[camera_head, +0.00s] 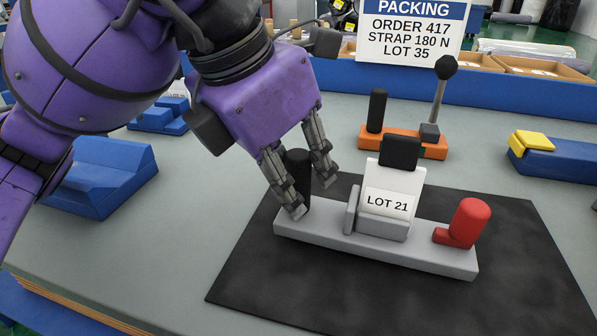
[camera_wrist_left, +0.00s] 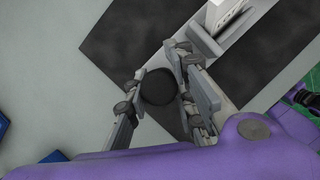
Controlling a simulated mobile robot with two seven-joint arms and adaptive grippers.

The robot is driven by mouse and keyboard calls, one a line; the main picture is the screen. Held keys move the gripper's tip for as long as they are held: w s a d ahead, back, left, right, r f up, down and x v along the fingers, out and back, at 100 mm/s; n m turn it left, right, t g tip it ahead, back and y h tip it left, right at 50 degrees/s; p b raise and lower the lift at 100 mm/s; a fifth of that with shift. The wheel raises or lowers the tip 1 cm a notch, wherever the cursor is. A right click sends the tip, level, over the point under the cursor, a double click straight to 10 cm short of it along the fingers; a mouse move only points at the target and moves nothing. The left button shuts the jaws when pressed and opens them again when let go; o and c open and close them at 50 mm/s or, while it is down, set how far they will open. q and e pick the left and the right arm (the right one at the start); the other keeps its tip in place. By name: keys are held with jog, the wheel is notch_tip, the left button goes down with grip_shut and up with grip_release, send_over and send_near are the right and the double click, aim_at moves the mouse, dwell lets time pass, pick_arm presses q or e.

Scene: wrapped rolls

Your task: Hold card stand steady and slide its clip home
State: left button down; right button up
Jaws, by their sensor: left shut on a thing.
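The card stand has a long grey base (camera_head: 340,246) lying on a black mat (camera_head: 300,290). A white card reading LOT 21 (camera_head: 388,204) stands upright in its grey holder, with a black block (camera_head: 400,153) at the card's top. A red knob piece (camera_head: 468,222) sits towards the base's right end, apart from the card holder. A black post (camera_head: 299,172) rises at the base's left end. My left gripper (camera_head: 311,197) is shut on this post, which also shows between its fingers in the left wrist view (camera_wrist_left: 158,86). My right gripper is not in view.
An orange stand (camera_head: 402,146) with a black post and a ball-topped lever stands behind. A blue block with a yellow top (camera_head: 533,143) is at right, and blue wedges (camera_head: 100,175) are at left. A packing sign (camera_head: 412,30) stands at the back. The mat's front is clear.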

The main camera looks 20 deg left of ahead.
pick_arm(q)
jog(key=shift+d+f, duration=0.15)
jog(key=shift+f, duration=0.4)
jog(key=c, duration=1.4)
grip_release()
jog(key=shift+f, duration=0.1)
jog(key=shift+s, duration=0.1)
jog(key=v, duration=0.9)
jog(key=shift+w, duration=0.2)
